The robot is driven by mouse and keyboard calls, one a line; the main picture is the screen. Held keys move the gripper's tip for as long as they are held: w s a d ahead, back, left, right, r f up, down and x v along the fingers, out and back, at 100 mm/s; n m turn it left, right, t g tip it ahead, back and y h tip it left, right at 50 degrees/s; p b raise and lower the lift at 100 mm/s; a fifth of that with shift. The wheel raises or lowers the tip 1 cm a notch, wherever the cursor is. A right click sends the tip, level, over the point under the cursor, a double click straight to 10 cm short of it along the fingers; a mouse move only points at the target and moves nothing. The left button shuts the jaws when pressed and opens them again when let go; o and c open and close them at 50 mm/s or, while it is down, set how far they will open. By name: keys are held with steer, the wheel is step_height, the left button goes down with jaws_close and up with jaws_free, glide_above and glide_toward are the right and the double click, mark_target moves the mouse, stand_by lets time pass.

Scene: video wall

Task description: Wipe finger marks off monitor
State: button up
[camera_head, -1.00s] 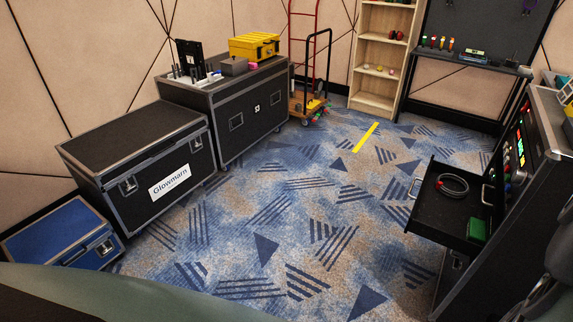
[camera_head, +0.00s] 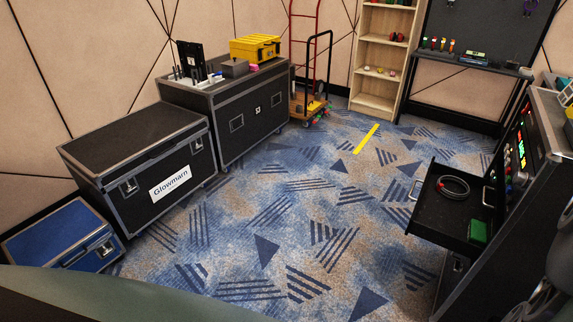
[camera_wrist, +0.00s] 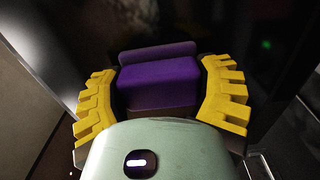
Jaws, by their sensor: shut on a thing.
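In the wrist view, the yellow fingers of my gripper (camera_wrist: 161,92) are shut on a purple block (camera_wrist: 158,84), one finger on each side. A darker purple strip lies just beyond the block; I cannot tell whether it is part of the block or its reflection. A dark, glossy surface (camera_wrist: 200,32), which looks like a monitor screen, fills the view beyond it. I cannot tell whether the block touches it. No finger marks can be made out. The head view does not show my gripper or the purple block.
In the head view, a console (camera_head: 535,150) at the right has an open drawer (camera_head: 432,212) holding a cable coil (camera_head: 453,187) and a green box (camera_head: 479,231). Black cases (camera_head: 140,160) and a blue case (camera_head: 62,236) line the left wall. The patterned floor between is clear.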

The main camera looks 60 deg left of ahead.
steer(key=s+d+p, duration=0.1)
steer(key=s+d, duration=0.4)
steer(key=s, duration=0.7)
steer(key=shift+s, duration=0.2)
stand_by(0.9)
steer(key=shift+a, duration=0.1)
